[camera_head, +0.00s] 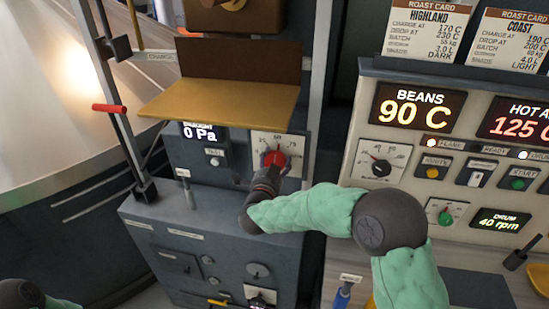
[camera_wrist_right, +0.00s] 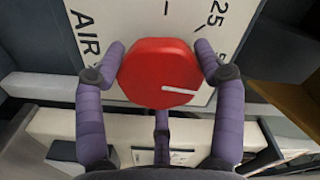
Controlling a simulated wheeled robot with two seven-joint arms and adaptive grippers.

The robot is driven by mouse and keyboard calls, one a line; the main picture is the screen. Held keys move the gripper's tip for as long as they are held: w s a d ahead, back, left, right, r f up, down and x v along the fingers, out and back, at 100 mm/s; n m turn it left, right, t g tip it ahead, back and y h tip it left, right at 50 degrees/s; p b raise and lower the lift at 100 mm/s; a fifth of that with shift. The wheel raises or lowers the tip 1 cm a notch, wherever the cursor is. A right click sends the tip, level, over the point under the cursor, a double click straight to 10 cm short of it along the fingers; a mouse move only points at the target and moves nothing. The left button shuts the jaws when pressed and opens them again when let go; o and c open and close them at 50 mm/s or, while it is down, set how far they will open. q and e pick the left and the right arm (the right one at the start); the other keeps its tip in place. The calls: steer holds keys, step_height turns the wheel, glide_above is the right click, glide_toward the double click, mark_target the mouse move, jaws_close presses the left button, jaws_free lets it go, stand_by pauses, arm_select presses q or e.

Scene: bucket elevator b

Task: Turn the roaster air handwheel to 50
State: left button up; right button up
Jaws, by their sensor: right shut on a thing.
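The red handwheel (camera_head: 275,158) sits on a white dial plate (camera_head: 257,141) with scale numbers around it; 50 is at the top. In the right wrist view the handwheel (camera_wrist_right: 150,65) is a red many-sided knob. A short white line on its face runs to the right and slightly down. The word AIR and the number 25 show on the plate there. My right gripper (camera_head: 268,171) is at the handwheel, its purple fingers (camera_wrist_right: 161,75) closed around the rim on both sides, a third finger below. Its hand hides the dial's lower part in the head view.
A yellow-brown shelf (camera_head: 220,101) juts out just above the dial. A draught display (camera_head: 200,133) reading 0 Pa is left of it. A grey metal post (camera_head: 318,95) stands to the right, before the beans panel (camera_head: 418,106). A red-handled lever (camera_head: 110,108) is at left.

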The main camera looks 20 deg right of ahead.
steer(key=shift+n+p, duration=0.3)
steer(key=shift+n, duration=0.2)
steer(key=o, duration=1.1)
steer(key=shift+d, duration=0.1)
steer(key=shift+o, duration=0.2)
steer(key=shift+s, duration=0.1)
steer(key=v, duration=1.2)
